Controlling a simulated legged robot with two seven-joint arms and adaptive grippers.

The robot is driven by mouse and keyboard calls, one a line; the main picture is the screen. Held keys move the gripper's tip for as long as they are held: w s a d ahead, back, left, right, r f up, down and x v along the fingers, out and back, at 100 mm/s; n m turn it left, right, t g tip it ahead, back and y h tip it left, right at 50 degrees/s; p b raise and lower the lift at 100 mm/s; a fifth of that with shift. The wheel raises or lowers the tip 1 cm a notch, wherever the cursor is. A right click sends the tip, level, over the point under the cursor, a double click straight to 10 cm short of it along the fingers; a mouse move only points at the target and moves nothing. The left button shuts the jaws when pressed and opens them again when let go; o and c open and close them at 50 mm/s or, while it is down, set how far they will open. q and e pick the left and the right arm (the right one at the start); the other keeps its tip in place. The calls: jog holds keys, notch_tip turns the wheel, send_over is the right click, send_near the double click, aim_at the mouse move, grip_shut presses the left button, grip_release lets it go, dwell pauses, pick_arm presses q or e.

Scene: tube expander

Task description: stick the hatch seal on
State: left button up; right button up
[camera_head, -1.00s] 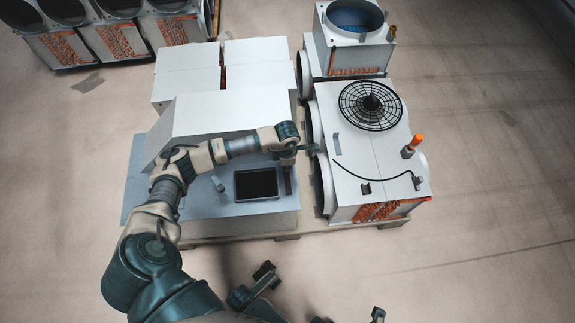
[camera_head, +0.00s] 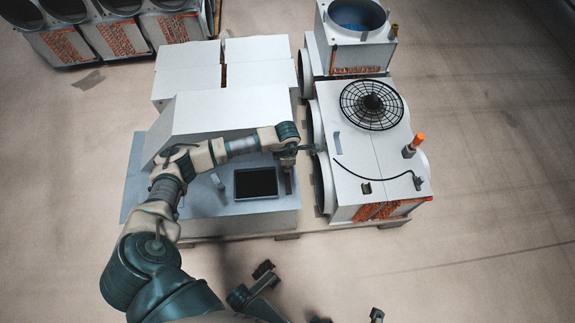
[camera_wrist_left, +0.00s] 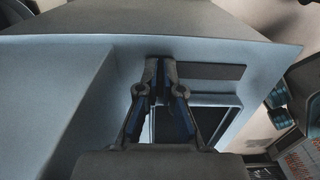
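My left gripper (camera_head: 289,160) hangs over the grey console (camera_head: 225,222), right of its dark screen (camera_head: 256,183). In the left wrist view its fingertips (camera_wrist_left: 161,66) are close together beside the end of a flat dark strip (camera_wrist_left: 212,71). I cannot tell whether they pinch it. The strip also shows upright beside the screen in the head view (camera_head: 288,182). I cannot tell which thing is the hatch seal. A thin black curved cord (camera_head: 372,176) lies on the white fan unit (camera_head: 352,152), apart from my gripper.
The fan unit has a round black grille (camera_head: 371,104) and an orange-tipped post (camera_head: 414,145). A small light upright piece (camera_head: 217,182) stands left of the screen. White boxes (camera_head: 187,57) fill the back, and the floor to the right is clear.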

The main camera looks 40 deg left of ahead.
pick_arm(q)
jog(key=o, duration=0.5)
jog(key=shift+f, duration=0.1)
jog(key=shift+o, duration=0.2)
jog(key=shift+r, duration=0.2)
notch_tip(320, 180, up, 12)
jog(key=shift+f, duration=0.2)
